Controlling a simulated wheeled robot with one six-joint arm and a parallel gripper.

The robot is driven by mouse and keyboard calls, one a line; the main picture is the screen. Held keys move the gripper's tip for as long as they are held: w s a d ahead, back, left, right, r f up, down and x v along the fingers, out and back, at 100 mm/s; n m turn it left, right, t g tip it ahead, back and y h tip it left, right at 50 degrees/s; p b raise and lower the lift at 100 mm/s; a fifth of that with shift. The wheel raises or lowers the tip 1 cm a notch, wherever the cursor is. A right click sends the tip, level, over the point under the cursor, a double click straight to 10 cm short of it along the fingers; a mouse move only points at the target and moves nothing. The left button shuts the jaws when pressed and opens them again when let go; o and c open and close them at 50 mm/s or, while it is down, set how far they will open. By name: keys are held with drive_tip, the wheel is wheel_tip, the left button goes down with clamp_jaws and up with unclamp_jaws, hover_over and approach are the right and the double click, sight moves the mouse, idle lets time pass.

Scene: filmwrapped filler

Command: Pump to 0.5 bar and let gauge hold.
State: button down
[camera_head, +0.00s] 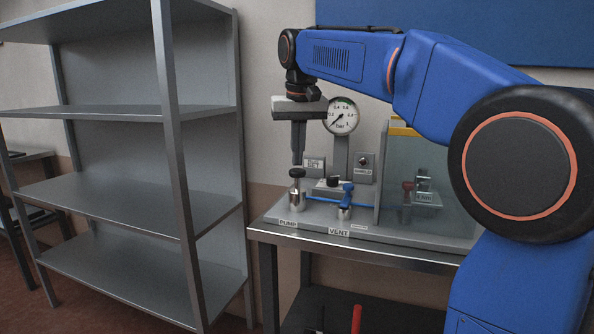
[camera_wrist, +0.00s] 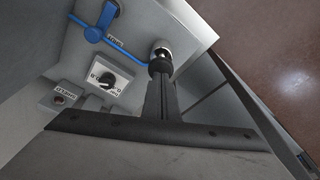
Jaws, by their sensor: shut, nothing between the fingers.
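My gripper (camera_head: 298,163) is shut and empty, pointing down directly over the black-topped pump plunger (camera_head: 296,174). In the wrist view, my fingertips (camera_wrist: 160,78) meet the plunger's black cap (camera_wrist: 160,66) in line; I cannot tell whether they touch. The round white gauge (camera_head: 342,116) stands behind on a grey post. Its needle appears to point to the lower left, the low end. The vent valve (camera_head: 346,199) has a blue handle, which also shows in the wrist view (camera_wrist: 95,33).
A clear panel (camera_head: 415,165) encloses a red-handled part (camera_head: 407,187) at right. The rig stands on a metal table (camera_head: 365,243). Empty grey shelves (camera_head: 120,195) stand left.

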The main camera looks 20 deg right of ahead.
sight(297, 170)
drive_tip(key=shift+f, duration=0.15)
drive_tip(key=shift+f, duration=1.75)
drive_tip(key=shift+r, duration=1.9)
drive_tip(key=shift+f, duration=0.1)
idle(0.6)
idle(0.4)
idle(1.3)
